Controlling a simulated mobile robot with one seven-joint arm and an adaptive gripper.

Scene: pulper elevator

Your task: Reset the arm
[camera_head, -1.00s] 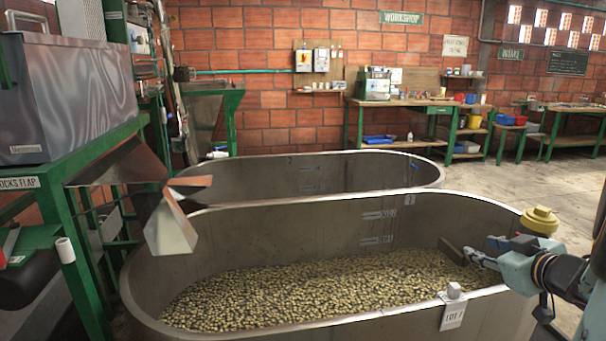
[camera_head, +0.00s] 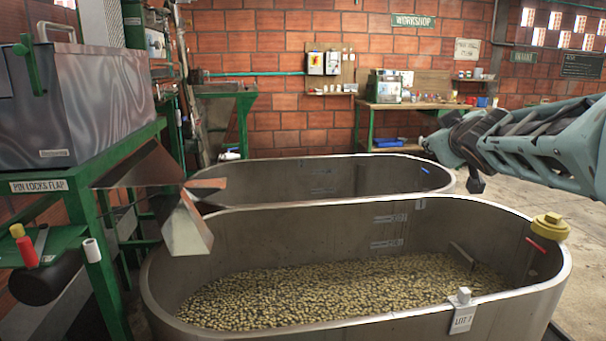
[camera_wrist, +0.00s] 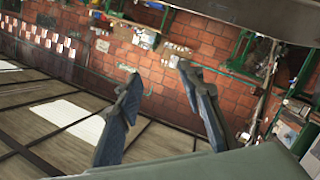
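My arm (camera_head: 540,140) reaches in from the right in the head view. My gripper (camera_head: 440,146) is raised above the far right rim of the front steel tank (camera_head: 555,275), clear of the beans. In the wrist view my gripper (camera_wrist: 159,74) has two dark fingers spread apart with nothing between them. A thin grey bar (camera_head: 462,252) leans in the right end of the front tank, at the edge of the pale beans (camera_head: 340,290). A red handle (camera_head: 537,244) shows against the tank's right inner wall; whether it joins the bar is unclear.
A yellow weight-like piece (camera_head: 550,226) sits on the tank's right rim. A second steel tank (camera_head: 320,180) stands behind. A green frame with a metal chute (camera_head: 185,225) is at left. A workbench (camera_head: 415,104) lines the brick wall. Floor at right is open.

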